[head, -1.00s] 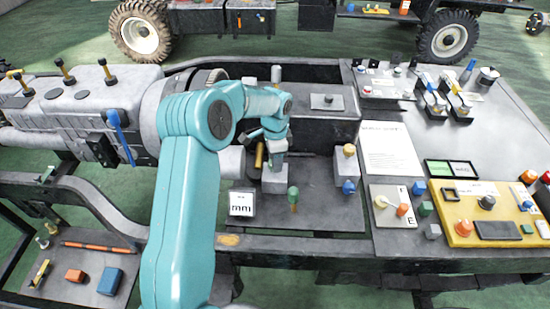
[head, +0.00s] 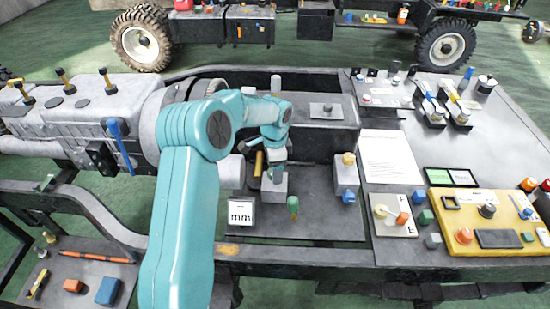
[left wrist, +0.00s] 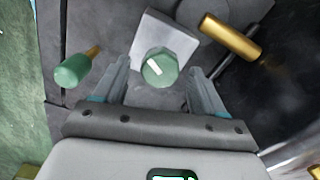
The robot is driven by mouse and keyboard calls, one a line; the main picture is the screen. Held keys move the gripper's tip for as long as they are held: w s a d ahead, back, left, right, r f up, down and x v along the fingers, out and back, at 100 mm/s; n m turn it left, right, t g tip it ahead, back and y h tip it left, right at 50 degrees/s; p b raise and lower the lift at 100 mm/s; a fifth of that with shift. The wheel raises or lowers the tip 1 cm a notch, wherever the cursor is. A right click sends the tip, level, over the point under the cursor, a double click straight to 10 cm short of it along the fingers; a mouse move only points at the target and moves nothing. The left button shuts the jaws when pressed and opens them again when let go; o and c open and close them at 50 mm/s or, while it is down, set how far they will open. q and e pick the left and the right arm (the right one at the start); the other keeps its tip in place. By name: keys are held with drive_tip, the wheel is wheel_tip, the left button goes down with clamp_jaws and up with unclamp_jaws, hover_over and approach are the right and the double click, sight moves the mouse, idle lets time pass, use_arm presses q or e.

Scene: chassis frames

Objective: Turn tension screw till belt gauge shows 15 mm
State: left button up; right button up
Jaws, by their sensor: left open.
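The tension screw (left wrist: 160,68), a green hex head with a white mark, stands on a pale grey block (left wrist: 148,42) in the left wrist view. The block (head: 273,188) also shows in the head view, where my gripper hides most of the screw. My left gripper (left wrist: 160,85) is open, with one finger on each side of the screw; I cannot tell whether they touch it. In the head view my left gripper (head: 274,172) points down above the block. The belt gauge (head: 241,211) is a white display reading "mm"; its number is too small to read. My right gripper is not in view.
A green-handled tool (head: 293,206) stands right of the gauge and also shows in the left wrist view (left wrist: 75,70). A brass cylinder (left wrist: 230,37) lies close by the block. A grey post (head: 346,176) with yellow and blue knobs stands to the right.

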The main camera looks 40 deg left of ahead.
use_arm(q)
wheel_tip(320, 180, up, 16)
idle(0.3)
drive_tip(key=shift+d+f, duration=0.1)
idle(0.5)
